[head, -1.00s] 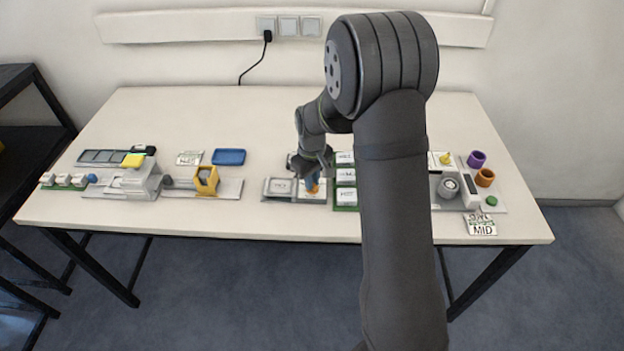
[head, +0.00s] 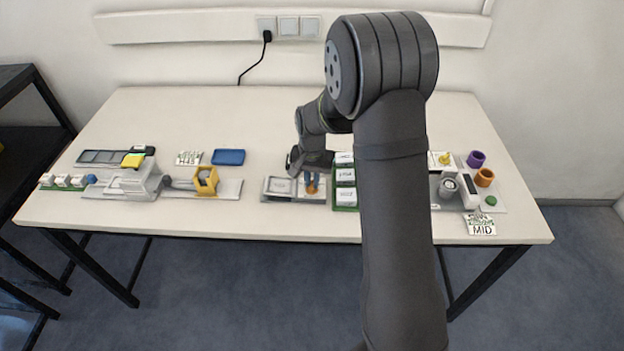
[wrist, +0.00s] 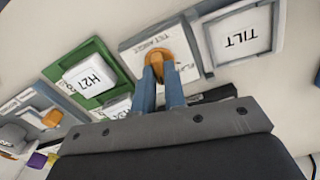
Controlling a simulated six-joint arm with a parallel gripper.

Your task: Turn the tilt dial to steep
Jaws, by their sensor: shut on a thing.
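The tilt dial is an orange knob (wrist: 173,47) on a white plate marked "TILT ANGLE" (wrist: 138,58) in the wrist view. The word "FLAT" shows beside the knob; a "steep" mark is not visible, and the fingers cover part of the plate. My gripper (wrist: 158,74) has its two blue fingers shut on the knob. In the head view, my gripper (head: 312,178) reaches down to the orange knob (head: 312,189) at the middle of the table. A square tile marked "TILT" (wrist: 241,36) sits in a grey frame next to the plate.
A green rack (head: 345,208) with white labelled blocks stands just right of the dial in the head view. A yellow clamp-like part (head: 206,181) and a blue tray (head: 228,157) lie to the left. The table (head: 250,112) is bare toward the back.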

